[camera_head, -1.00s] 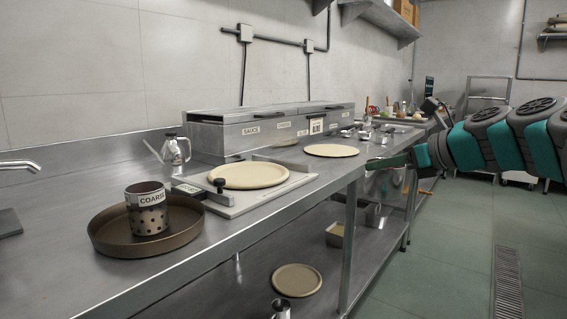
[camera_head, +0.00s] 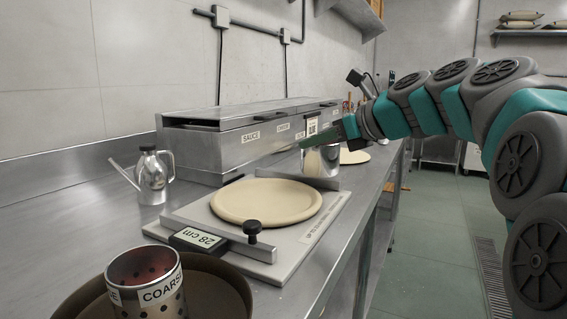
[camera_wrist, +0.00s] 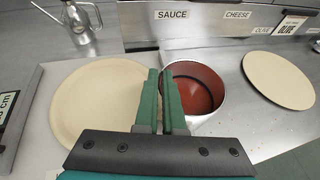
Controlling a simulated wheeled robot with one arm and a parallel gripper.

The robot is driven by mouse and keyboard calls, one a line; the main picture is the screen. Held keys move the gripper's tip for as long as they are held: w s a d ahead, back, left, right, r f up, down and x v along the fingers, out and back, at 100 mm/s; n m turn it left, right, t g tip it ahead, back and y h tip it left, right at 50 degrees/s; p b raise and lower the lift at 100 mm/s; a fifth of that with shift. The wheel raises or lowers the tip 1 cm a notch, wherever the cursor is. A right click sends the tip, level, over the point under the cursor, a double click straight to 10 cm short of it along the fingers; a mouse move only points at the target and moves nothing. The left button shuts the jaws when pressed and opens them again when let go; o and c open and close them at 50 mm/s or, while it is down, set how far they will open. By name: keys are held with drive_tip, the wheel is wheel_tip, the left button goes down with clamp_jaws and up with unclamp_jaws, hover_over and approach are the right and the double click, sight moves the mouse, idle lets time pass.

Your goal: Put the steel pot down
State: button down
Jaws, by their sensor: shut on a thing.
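The steel pot (camera_head: 321,161) is a shiny cylinder with a reddish-brown inside, which shows in the wrist view (camera_wrist: 207,84). My gripper (camera_head: 303,146) has its green fingers shut on the pot's near-left rim in the wrist view (camera_wrist: 161,95). The pot is upright, over the counter between two pale dough discs. The nearer disc (camera_head: 266,202) lies on a white board (camera_head: 300,240); the farther disc (camera_head: 354,157) is partly hidden behind the pot. I cannot tell whether the pot's base touches the counter.
A steel topping box (camera_head: 240,138) labelled SAUCE and CHEESE stands along the wall. An oil can (camera_head: 154,177) stands at left. A perforated COARSE shaker (camera_head: 147,285) sits in a brown pan (camera_head: 222,290) in front. Bare counter (camera_head: 90,235) shows at left.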

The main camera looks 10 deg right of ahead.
drive_tip(key=shift+w+a+f+b, duration=0.1)
drive_tip(key=shift+w+a+f, duration=0.5)
drive_tip(key=shift+w, duration=1.85)
drive_tip(key=shift+w+a+f+b, duration=0.15)
drive_tip(key=shift+w+f, duration=0.9)
drive_tip(key=shift+w, duration=1.45)
drive_tip(key=shift+w+a+f+b, duration=0.1)
drive_tip(key=shift+w+a+f, duration=0.5)
drive_tip(key=shift+w, duration=1.85)
drive_tip(key=shift+d+f, duration=0.2)
drive_tip(key=shift+d, duration=0.05)
drive_tip(key=c, duration=1)
unclamp_jaws()
drive_tip(key=v, duration=1.1)
drive_tip(key=shift+w+r+p, duration=0.1)
drive_tip(key=shift+p, duration=0.2)
drive_tip(key=shift+s+d+r, duration=0.15)
drive_tip(key=shift+s+d, duration=0.15)
drive_tip(key=shift+s, duration=0.1)
drive_tip(key=shift+s, duration=0.1)
